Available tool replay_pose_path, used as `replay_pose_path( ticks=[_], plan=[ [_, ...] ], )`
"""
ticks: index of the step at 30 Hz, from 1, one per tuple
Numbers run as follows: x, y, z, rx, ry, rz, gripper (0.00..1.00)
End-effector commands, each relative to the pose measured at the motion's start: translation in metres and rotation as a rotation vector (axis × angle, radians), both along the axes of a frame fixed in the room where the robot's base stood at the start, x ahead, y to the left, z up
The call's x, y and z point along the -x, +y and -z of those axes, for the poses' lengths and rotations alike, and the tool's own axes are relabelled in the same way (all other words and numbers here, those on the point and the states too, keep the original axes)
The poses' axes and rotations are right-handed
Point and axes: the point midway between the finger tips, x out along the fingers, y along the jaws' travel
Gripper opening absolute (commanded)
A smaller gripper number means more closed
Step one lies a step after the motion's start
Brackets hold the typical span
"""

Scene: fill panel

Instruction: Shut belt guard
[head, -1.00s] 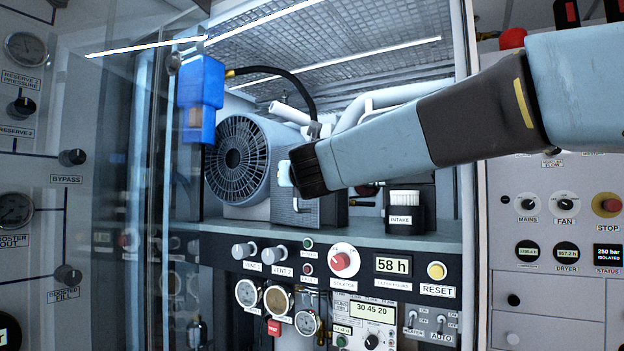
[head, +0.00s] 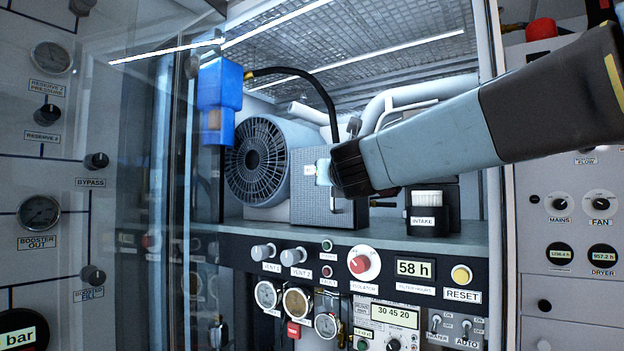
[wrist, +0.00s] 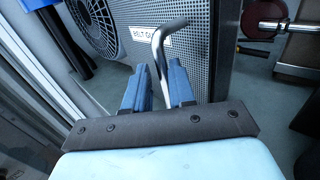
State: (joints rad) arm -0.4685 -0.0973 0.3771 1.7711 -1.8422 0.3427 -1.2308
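The belt guard (head: 308,207) is a grey perforated panel on the front of the compressor, right of the round fan. Its label is partly readable in the wrist view, where the guard (wrist: 195,55) fills the upper middle. A bent metal handle (wrist: 160,42) stands out from it. My gripper (head: 322,172) is in front of the guard in the head view. In the wrist view my gripper's (wrist: 158,88) two blue fingers are apart, with the handle's lower part running between them. A gap shows between the fingers; contact with the handle is not clear. The guard's hinge side cannot be made out.
The fan housing (head: 258,160) is left of the guard. A blue box (head: 219,100) hangs by the clear door (head: 165,200) at left. The intake filter (head: 427,212) stands on the shelf at right. Knobs and gauges, with the isolator (head: 362,263), lie below.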

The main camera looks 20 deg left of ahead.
Motion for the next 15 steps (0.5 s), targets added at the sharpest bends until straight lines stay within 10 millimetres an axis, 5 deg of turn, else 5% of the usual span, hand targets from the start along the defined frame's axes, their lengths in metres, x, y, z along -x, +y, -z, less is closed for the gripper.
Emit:
replay_pose_path(
  ticks=[15],
  plan=[
    [0.03, -0.007, 0.001, 0.005, 0.0, -0.033, 0.23]
  ],
)
